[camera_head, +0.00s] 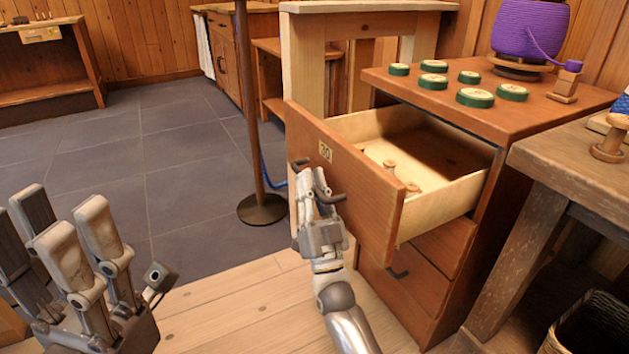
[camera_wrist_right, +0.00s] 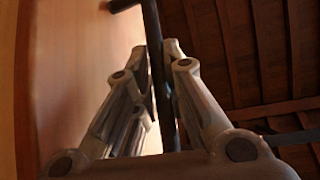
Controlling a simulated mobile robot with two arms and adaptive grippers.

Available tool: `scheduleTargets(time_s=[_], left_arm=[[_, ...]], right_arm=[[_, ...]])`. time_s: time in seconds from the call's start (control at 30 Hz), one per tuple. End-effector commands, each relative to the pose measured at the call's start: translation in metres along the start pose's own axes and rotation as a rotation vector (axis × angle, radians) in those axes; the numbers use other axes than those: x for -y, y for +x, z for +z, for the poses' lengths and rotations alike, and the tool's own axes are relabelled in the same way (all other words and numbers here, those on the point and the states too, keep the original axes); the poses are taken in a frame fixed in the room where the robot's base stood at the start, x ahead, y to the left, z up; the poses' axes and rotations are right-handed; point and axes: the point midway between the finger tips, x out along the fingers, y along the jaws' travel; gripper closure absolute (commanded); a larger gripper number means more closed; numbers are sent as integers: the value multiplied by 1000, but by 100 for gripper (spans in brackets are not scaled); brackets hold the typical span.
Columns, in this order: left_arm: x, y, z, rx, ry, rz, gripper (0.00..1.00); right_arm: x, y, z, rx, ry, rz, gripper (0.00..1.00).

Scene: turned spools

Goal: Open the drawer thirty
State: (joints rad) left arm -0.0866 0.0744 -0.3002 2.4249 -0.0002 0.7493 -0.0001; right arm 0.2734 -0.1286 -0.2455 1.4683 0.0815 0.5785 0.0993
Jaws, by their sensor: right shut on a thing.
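Drawer thirty (camera_head: 347,179) has a wooden front with a small yellow "30" label (camera_head: 325,151). It is pulled well out of the cabinet (camera_head: 487,157), and wooden spools (camera_head: 411,188) lie inside. My right gripper (camera_head: 314,184) is at the drawer front, shut on its dark handle (camera_head: 328,185). In the right wrist view the fingers close around the dark handle bar (camera_wrist_right: 155,62) beside the wooden front. My left gripper (camera_head: 70,235) is open and empty at the lower left, over the floor and apart from the drawer.
Another drawer (camera_head: 400,285) below is closed. A post with a round base (camera_head: 263,209) stands left of the drawer. A table (camera_head: 575,160) is at the right. Floor at left is clear.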

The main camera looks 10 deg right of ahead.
Motion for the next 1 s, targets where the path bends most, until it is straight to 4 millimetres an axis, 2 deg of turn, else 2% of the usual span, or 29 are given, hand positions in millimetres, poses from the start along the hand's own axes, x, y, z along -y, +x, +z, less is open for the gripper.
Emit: scheduleTargets(time_s=[0.27, 0.3, 0.37, 0.7, 0.87, 1.0], left_arm=[[0, 0, 0, 0, -1, 0, 60], [0, 0, 0, 0, -1, 0, 60], [0, 0, 0, 0, -1, 0, 60], [0, -1, 0, 1, 0, 0, 60], [0, -1, 0, 1, 0, 0, 60], [0, 0, 0, 0, 0, 0, 60]], right_arm=[[0, -2, 2, 3, 0, 1, 100], [0, -2, 2, 3, 0, 1, 86], [0, -2, 2, 3, 0, 1, 79], [-1, -3, 1, 2, -1, 1, 79], [-1, -23, 2, 5, -1, 2, 79], [-1, -53, 2, 6, -1, 2, 79]])
